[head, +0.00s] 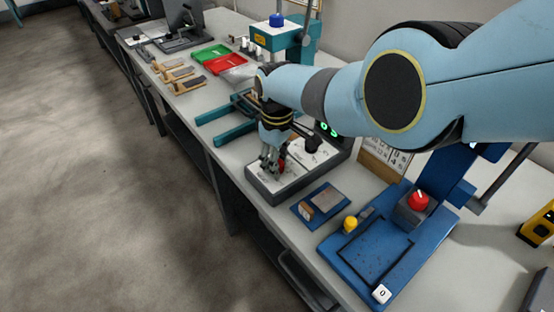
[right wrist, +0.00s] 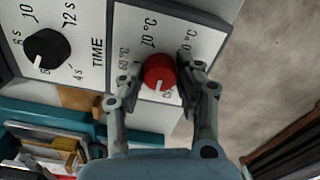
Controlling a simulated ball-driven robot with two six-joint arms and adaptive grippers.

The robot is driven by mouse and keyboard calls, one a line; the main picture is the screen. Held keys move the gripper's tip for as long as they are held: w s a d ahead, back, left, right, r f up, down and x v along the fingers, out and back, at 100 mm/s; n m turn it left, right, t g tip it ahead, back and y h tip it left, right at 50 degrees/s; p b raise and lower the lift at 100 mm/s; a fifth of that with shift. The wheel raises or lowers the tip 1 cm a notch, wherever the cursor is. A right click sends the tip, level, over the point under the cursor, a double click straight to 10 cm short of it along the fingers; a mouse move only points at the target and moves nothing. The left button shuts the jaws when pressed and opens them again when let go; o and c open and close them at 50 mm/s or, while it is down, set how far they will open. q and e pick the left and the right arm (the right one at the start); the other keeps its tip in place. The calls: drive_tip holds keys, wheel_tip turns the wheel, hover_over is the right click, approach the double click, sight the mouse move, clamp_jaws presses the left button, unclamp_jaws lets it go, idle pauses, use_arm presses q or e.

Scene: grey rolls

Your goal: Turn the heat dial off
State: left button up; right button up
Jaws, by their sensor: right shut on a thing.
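The heat dial is a round red knob (right wrist: 159,70) with a white pointer line, on a white panel with °C markings around it. In the right wrist view the line points toward the bottom of the picture; the mark beside it is partly hidden and I cannot read it. My right gripper (right wrist: 160,80) has a finger on each side of the knob and is shut on it. In the head view the right gripper (head: 272,163) reaches down onto the grey control box (head: 262,192), and only a bit of red knob (head: 282,167) shows. My left gripper is out of view.
A black dial (right wrist: 46,49) marked TIME sits beside the red one. A blue machine (head: 340,258) with a red button (head: 418,201) and a yellow knob (head: 350,224) stands at the near right. Green (head: 211,52) and red (head: 208,67) trays lie farther back.

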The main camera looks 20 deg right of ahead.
drive_tip(key=n, duration=0.5)
drive_tip(key=shift+n, duration=0.4)
idle(0.3)
drive_tip(key=o, duration=1.1)
drive_tip(key=shift+o, duration=0.2)
drive_tip(key=shift+r, duration=0.1)
wheel_tip(320, 180, up, 12)
